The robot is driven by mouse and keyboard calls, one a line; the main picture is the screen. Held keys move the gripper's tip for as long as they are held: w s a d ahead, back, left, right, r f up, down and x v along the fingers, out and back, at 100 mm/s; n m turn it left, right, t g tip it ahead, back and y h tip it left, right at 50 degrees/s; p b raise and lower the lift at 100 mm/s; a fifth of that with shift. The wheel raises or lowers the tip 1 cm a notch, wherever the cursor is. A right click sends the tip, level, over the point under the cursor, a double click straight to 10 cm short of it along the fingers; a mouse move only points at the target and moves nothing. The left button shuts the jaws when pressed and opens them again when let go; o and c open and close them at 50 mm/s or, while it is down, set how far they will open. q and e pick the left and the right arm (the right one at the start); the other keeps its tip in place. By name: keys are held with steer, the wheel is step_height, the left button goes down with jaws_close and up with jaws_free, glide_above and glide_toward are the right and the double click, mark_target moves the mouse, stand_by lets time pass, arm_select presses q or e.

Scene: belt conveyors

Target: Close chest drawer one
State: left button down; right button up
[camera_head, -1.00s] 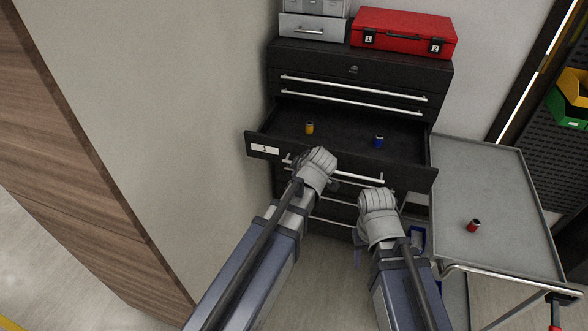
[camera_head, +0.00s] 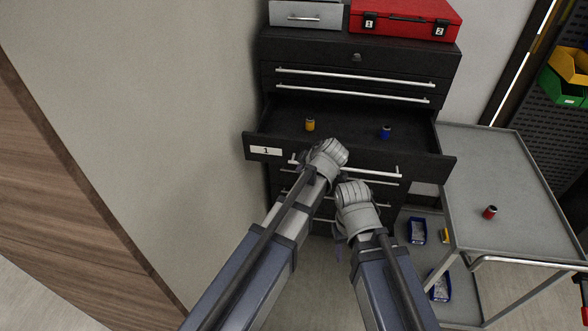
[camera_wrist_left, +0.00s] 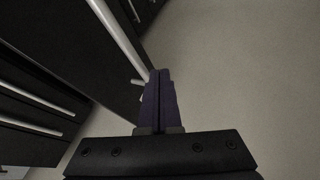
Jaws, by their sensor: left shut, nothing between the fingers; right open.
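A grey cart (camera_head: 480,160) with a red cylinder (camera_head: 490,212) stands right of the chest, with blue bins (camera_head: 417,230) on its lower shelf. A red case (camera_head: 405,20) and a grey box (camera_head: 305,14) sit on the chest. A wall (camera_head: 150,120) bounds the left.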

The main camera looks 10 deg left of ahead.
arm_select(q)
steer(key=shift+w, duration=0.1)
stand_by(0.3)
steer(key=w, duration=2.7)
steer(key=shift+w, duration=0.35)
steer(key=shift+w+r, duration=0.15)
